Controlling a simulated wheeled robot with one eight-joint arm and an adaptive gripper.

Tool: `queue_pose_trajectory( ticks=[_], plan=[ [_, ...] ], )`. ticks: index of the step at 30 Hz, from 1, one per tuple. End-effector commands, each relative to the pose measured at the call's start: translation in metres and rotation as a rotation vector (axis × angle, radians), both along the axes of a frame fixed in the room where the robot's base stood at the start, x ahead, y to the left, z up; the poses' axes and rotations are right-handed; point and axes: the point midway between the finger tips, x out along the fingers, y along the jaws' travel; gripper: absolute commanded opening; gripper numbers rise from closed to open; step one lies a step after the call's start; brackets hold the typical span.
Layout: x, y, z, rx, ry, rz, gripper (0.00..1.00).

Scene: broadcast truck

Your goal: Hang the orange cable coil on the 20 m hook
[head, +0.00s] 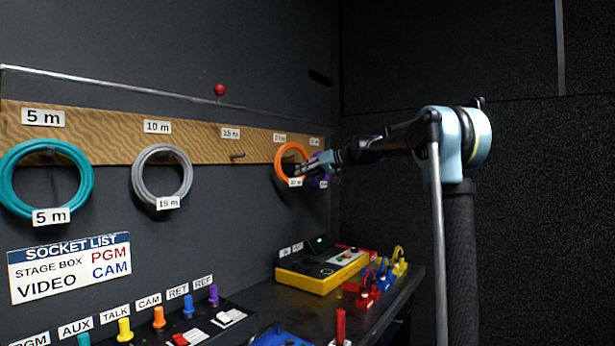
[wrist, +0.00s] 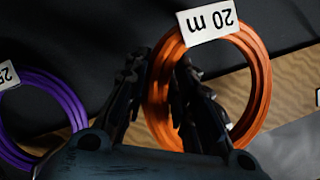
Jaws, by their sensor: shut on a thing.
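The orange cable coil (head: 278,163) is at the board just under the 20 m label (head: 280,138), its own tag reading 20 m. My gripper (head: 302,168) reaches it from the right and is shut on the coil's right side. In the wrist view the orange coil (wrist: 262,85) appears upside down, with one side of its ring between the two fingers of my gripper (wrist: 161,63). The 20 m hook itself is not discernible, so I cannot tell whether the coil rests on it.
A purple coil (wrist: 62,88) hangs close beside my gripper. A teal coil (head: 88,180) and a grey coil (head: 138,172) hang farther left. The 15 m hook (head: 237,156) is bare. Below is a desk with a yellow box (head: 310,283) and several plugs.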

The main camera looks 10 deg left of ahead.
Motion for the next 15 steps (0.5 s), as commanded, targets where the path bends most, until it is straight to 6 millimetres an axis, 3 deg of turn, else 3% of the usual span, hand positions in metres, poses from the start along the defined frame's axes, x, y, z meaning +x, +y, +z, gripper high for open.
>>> queue_pose_trajectory(
  ticks=[15],
  plan=[
    [0.01,0.02,-0.004,0.001,0.0,-0.001,0.0]
  ],
)
